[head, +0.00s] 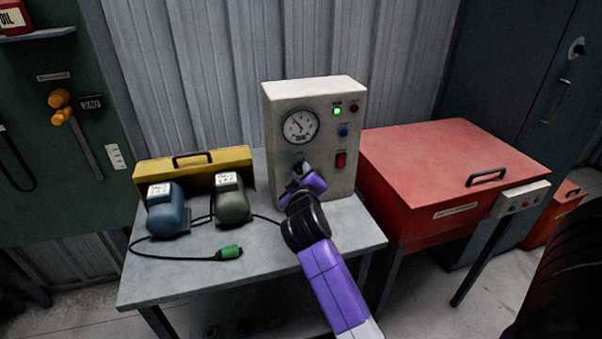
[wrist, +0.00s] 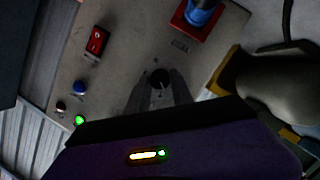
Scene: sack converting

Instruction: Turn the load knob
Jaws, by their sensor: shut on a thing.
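The load knob (wrist: 160,77) is a small round dark knob with a pale pointer mark on the front of the grey-beige control box (head: 345,175). My gripper (head: 300,172) reaches the box front below the round gauge (head: 300,127). In the wrist view my gripper (wrist: 161,84) has one finger on each side of the knob and is shut on it. In the head view my gripper mostly hides the knob.
The box has a lit green lamp (head: 337,111), a blue button (head: 343,132) and a red switch (head: 341,160). Blue (head: 168,212) and grey-green (head: 231,203) motors, a yellow toolbox (head: 225,166) and a green plug (head: 229,252) share the bench (head: 180,285). A red cabinet (head: 440,160) stands right.

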